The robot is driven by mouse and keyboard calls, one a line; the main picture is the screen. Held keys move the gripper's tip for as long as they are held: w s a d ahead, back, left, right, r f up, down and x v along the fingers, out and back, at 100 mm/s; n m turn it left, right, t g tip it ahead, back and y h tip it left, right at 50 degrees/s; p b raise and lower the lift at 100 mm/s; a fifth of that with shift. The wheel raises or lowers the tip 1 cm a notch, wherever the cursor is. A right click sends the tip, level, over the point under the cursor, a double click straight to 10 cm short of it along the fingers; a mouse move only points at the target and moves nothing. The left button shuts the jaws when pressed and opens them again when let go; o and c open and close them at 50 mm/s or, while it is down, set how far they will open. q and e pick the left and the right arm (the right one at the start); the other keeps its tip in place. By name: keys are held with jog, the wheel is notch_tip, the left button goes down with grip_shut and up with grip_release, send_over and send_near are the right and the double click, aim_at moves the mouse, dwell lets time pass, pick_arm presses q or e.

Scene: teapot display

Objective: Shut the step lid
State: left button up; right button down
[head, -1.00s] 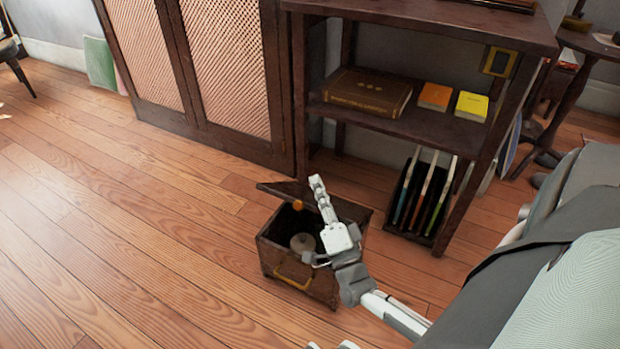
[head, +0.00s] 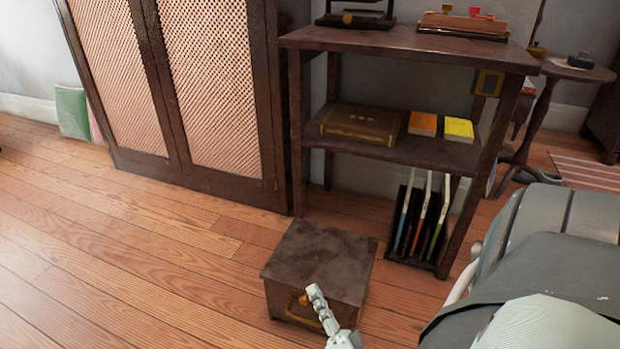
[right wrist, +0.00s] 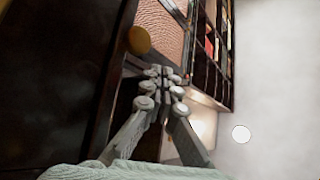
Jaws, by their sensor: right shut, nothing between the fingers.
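The step (head: 316,262) is a dark wooden box on the floor in front of the shelf unit. Its lid (head: 320,254) lies flat over the top, and the inside is hidden. A small orange-brown knob (head: 304,299) sits at the front edge of the lid, above a yellow handle on the front. My right gripper (head: 315,292) is shut and empty at the front of the box, close to the knob. In the right wrist view the shut fingers (right wrist: 166,72) are near the round knob (right wrist: 138,40). My left gripper is out of view.
A shelf unit (head: 400,152) with books stands behind the box, with a rack of thin upright items (head: 420,225) at its foot. A lattice-door cabinet (head: 215,90) stands behind to the left. The wooden floor (head: 130,265) to the left is clear.

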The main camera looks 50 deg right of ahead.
jog(key=shift+a+f, duration=0.1)
jog(key=shift+f, duration=1.9)
jog(key=shift+a+f, duration=0.15)
jog(key=shift+a, duration=0.05)
jog(key=s+a, duration=0.3)
jog(key=s, duration=1.1)
jog(key=shift+s+f, duration=0.15)
jog(key=shift+f, duration=0.25)
jog(key=shift+a, duration=0.1)
